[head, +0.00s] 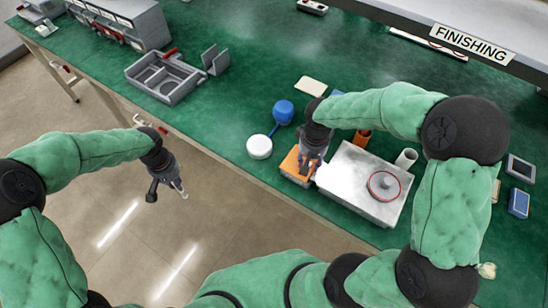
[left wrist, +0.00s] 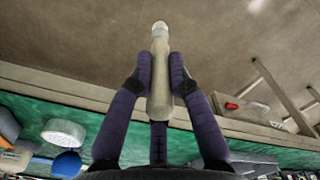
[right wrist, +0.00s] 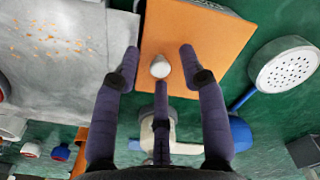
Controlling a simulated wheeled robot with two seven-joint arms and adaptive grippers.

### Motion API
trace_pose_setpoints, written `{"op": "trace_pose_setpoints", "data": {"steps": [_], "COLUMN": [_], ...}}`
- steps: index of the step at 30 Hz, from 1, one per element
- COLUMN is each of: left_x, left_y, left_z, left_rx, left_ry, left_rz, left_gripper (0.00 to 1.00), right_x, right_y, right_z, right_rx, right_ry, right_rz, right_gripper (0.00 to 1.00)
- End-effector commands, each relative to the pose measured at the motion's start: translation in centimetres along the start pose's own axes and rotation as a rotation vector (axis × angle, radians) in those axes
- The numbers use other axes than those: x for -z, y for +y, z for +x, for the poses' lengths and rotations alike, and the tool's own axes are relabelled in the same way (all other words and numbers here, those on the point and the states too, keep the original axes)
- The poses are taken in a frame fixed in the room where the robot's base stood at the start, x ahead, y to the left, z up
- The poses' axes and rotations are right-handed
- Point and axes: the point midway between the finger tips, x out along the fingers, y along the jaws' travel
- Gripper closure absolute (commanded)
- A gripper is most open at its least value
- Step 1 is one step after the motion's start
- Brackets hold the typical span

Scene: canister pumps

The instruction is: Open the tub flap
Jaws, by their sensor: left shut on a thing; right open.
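An orange flap (head: 289,163), seemingly the tub flap, lies beside the metallic box on the green bench. It also shows in the right wrist view (right wrist: 205,35), with a small white knob (right wrist: 160,67) on it. My right gripper (head: 308,172) is over it, pointing down. Its fingers are open, one on each side of the knob in the right wrist view (right wrist: 159,52); I cannot tell whether they touch it. My left gripper (head: 180,190) is out over the floor, shut on a pale bottle-shaped piece (left wrist: 160,85). The tub's inside is hidden.
A metallic box (head: 350,163) with a red-ringed knob stands right of the flap. A white perforated round piece (head: 259,147) and a blue piece (head: 284,110) are to the left. A grey tray (head: 165,78) stands farther left. Open green bench lies between the tray and these pieces.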

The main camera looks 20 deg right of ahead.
Motion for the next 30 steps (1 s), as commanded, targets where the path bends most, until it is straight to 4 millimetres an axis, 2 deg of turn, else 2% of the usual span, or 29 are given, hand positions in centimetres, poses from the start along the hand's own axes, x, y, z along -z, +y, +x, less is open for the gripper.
{"op": "trace_pose_setpoints", "data": {"steps": [7,8,12,23,30], "left_x": [0.0,0.0,0.0,0.0,0.0], "left_y": [0.0,0.0,0.0,0.0,0.0], "left_z": [0.0,0.0,0.0,-0.3,-1.7], "left_rx": [0.0,0.0,0.0,0.0,0.0], "left_ry": [0.001,0.0,0.0,0.0,0.001], "left_rz": [0.0,0.0,0.0,0.0,0.0], "left_gripper": [1.0,1.0,1.0,1.0,1.0], "right_x": [0.0,0.0,0.0,0.1,0.4], "right_y": [0.0,0.0,0.0,-0.1,-0.5], "right_z": [0.1,0.1,0.1,-0.1,-1.1], "right_rx": [0.0,0.0,0.0,-0.011,-0.081], "right_ry": [0.001,0.001,0.0,-0.011,-0.08], "right_rz": [0.0,0.0,0.0,-0.001,-0.004], "right_gripper": [0.58,0.6,1.0,1.0,1.0]}}
